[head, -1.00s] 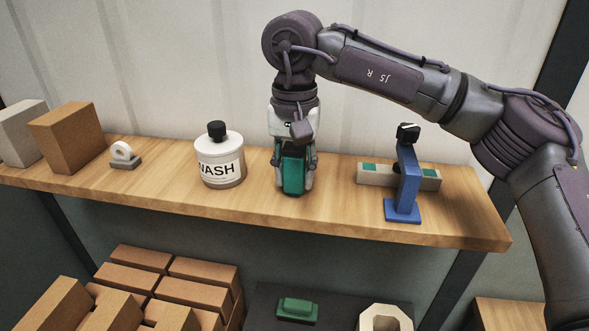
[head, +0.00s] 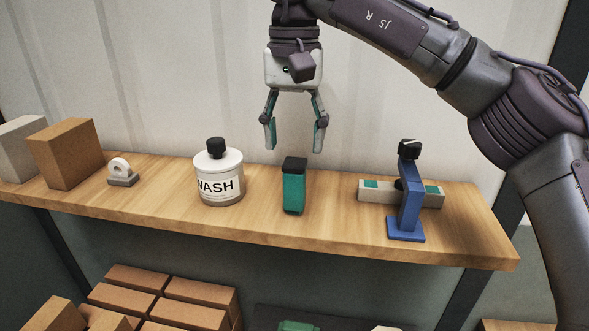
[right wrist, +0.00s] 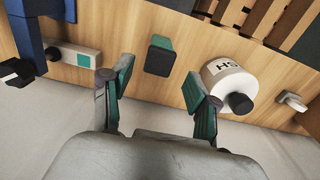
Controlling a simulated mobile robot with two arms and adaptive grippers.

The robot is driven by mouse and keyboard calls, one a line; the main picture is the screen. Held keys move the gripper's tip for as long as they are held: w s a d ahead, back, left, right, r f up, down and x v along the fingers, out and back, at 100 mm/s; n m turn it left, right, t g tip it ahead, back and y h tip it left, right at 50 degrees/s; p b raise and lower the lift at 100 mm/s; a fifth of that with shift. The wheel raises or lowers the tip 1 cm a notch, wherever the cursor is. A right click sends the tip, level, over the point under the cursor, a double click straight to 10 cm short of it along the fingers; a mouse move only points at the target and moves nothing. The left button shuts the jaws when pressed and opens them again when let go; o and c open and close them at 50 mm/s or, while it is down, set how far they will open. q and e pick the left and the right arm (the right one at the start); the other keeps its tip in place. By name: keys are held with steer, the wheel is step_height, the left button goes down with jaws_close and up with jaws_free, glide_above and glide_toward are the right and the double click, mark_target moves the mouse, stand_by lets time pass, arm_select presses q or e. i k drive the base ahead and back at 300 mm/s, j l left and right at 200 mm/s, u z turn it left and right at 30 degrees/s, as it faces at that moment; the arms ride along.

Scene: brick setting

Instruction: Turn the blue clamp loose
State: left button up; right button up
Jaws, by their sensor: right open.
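The blue clamp (head: 410,195) stands upright on the right part of the wooden shelf, with a black knob (head: 408,149) on top. It is in front of a grey-beige bar (head: 375,190) with green patches. In the right wrist view the blue clamp (right wrist: 30,38) shows at the upper left edge. My right gripper (head: 293,150) is open and empty, pointing down above a green block with a black top (head: 294,190), to the left of the clamp. The green block (right wrist: 160,56) also shows beyond the open fingers in the right wrist view. My left gripper is not in view.
A white WASH bottle (head: 219,175) with a black cap stands left of the green block. A small white ring on a grey base (head: 121,174), a brown box (head: 66,153) and a grey box (head: 20,150) stand farther left. Bricks (head: 195,300) are stacked below the shelf (head: 340,235).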

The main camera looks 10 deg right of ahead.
mark_target(410, 149)
steer(key=k+j, duration=0.3)
steer(key=k, duration=0.15)
steer(key=k+j, duration=0.3)
steer(key=k, duration=0.15)
steer(key=k+j, duration=0.25)
steer(key=k, duration=0.25)
